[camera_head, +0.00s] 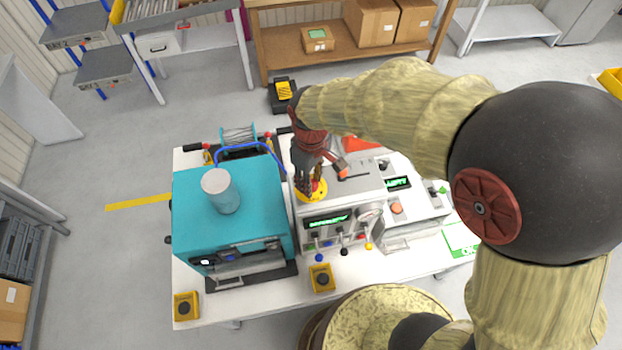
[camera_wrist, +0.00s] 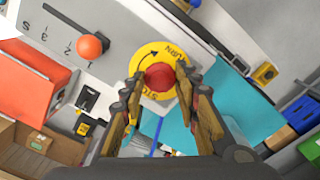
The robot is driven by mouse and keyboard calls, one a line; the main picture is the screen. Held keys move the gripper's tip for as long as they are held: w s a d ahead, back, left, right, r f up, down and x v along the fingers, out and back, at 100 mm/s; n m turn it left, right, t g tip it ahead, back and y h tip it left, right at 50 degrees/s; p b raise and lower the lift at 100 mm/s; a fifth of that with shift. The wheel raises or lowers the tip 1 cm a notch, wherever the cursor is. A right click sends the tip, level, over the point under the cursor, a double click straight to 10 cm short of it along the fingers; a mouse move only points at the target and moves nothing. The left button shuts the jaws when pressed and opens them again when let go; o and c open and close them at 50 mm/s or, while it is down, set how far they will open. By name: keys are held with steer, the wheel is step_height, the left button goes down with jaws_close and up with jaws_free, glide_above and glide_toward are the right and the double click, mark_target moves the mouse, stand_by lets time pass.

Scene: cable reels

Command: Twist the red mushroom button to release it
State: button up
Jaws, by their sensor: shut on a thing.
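The red mushroom button (camera_wrist: 160,77) sits at the centre of a round yellow plate (camera_wrist: 140,62) marked with an arrow and lettering. In the head view, the yellow plate (camera_head: 318,194) is on top of the light grey console (camera_head: 345,207), and the button is mostly hidden by my fingers. My gripper (camera_head: 308,188) points down over it. In the wrist view, the fingers of my gripper (camera_wrist: 160,88) stand on either side of the button and are shut on it.
A teal machine (camera_head: 230,205) with a blue cable and an upright grey cylinder (camera_head: 221,190) stands close on the left. A lever with an orange knob (camera_wrist: 91,46) rises beside the button.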

steer(key=shift+m, duration=0.4)
steer(key=m+b, duration=0.1)
steer(key=m, duration=0.2)
steer(key=shift+m+b, duration=0.4)
steer(key=shift+m, duration=1.7)
steer(key=o, duration=1.1)
steer(key=shift+o, duration=0.3)
step_height(320, 180, up, 12)
